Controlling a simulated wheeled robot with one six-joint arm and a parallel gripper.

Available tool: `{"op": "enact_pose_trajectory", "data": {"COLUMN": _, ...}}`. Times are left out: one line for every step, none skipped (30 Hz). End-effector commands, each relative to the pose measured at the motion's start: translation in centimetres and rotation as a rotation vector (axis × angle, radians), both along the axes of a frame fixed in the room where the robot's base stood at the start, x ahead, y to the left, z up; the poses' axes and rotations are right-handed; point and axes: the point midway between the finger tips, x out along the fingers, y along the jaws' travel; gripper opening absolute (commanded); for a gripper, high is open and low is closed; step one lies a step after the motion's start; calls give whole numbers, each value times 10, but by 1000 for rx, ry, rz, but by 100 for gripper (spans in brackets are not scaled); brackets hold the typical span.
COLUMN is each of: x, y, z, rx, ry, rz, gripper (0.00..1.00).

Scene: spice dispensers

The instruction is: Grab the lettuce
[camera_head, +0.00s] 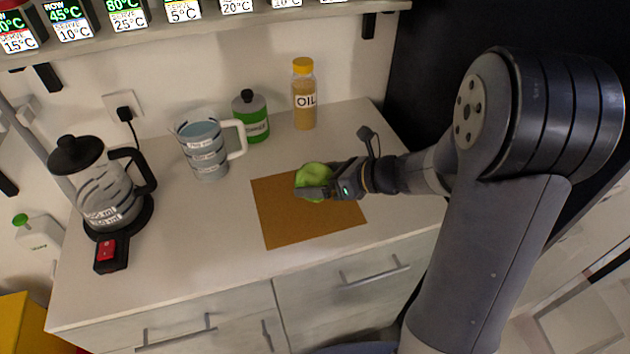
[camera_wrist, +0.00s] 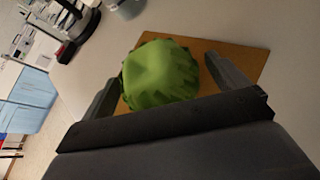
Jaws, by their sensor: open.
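The lettuce (camera_head: 312,174) is a round, leafy green head at the brown mat (camera_head: 282,222) on the white counter. In the wrist view the lettuce (camera_wrist: 160,74) lies between and just ahead of the two fingers. My gripper (camera_head: 308,190) reaches in from the right and partly covers the lettuce in the head view. In the wrist view my gripper (camera_wrist: 165,80) is open, one finger to each side of the lettuce. A gap shows on the right side; I cannot tell whether the left finger touches it.
A glass kettle (camera_head: 103,190) stands at the left, with a measuring jug (camera_head: 204,151) right of it. A green-labelled container (camera_head: 251,118) and an oil bottle (camera_head: 304,97) stand behind the mat. A shelf of spice dispensers (camera_head: 190,22) hangs above. The front counter is clear.

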Motion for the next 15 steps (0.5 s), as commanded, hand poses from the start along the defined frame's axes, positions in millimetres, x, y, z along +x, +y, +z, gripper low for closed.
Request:
{"op": "enact_pose_trajectory", "data": {"x": 2, "y": 6, "z": -4, "rx": 0, "ry": 1, "rz": 3, "gripper": 94}}
{"op": "enact_pose_trajectory", "data": {"x": 3, "y": 8, "z": -5, "rx": 0, "ry": 1, "rz": 3, "gripper": 94}}
{"op": "enact_pose_trajectory", "data": {"x": 4, "y": 10, "z": -6, "rx": 0, "ry": 0, "rz": 2, "gripper": 94}}
{"op": "enact_pose_trajectory", "data": {"x": 4, "y": 11, "z": -6, "rx": 1, "ry": 1, "rz": 2, "gripper": 94}}
{"op": "enact_pose_trajectory", "data": {"x": 5, "y": 11, "z": -6, "rx": 0, "ry": -1, "rz": 1, "gripper": 94}}
{"op": "enact_pose_trajectory", "data": {"x": 5, "y": 12, "z": -7, "rx": 0, "ry": -1, "rz": 0, "gripper": 94}}
{"op": "enact_pose_trajectory", "data": {"x": 5, "y": 12, "z": -7, "rx": 0, "ry": 0, "rz": 0, "gripper": 94}}
{"op": "enact_pose_trajectory", "data": {"x": 5, "y": 11, "z": -7, "rx": 0, "ry": -1, "rz": 0, "gripper": 94}}
{"op": "enact_pose_trajectory", "data": {"x": 5, "y": 11, "z": -6, "rx": 0, "ry": -1, "rz": 0, "gripper": 94}}
{"op": "enact_pose_trajectory", "data": {"x": 5, "y": 11, "z": -6, "rx": 0, "ry": -1, "rz": 0, "gripper": 94}}
{"op": "enact_pose_trajectory", "data": {"x": 5, "y": 11, "z": -6, "rx": 0, "ry": -1, "rz": 0, "gripper": 94}}
{"op": "enact_pose_trajectory", "data": {"x": 5, "y": 11, "z": -6, "rx": 0, "ry": -1, "rz": 0, "gripper": 92}}
{"op": "enact_pose_trajectory", "data": {"x": 5, "y": 11, "z": -6, "rx": 0, "ry": -1, "rz": 0, "gripper": 89}}
{"op": "enact_pose_trajectory", "data": {"x": 5, "y": 11, "z": -6, "rx": 0, "ry": -1, "rz": 0, "gripper": 87}}
{"op": "enact_pose_trajectory", "data": {"x": 5, "y": 11, "z": -6, "rx": 0, "ry": -1, "rz": 0, "gripper": 84}}
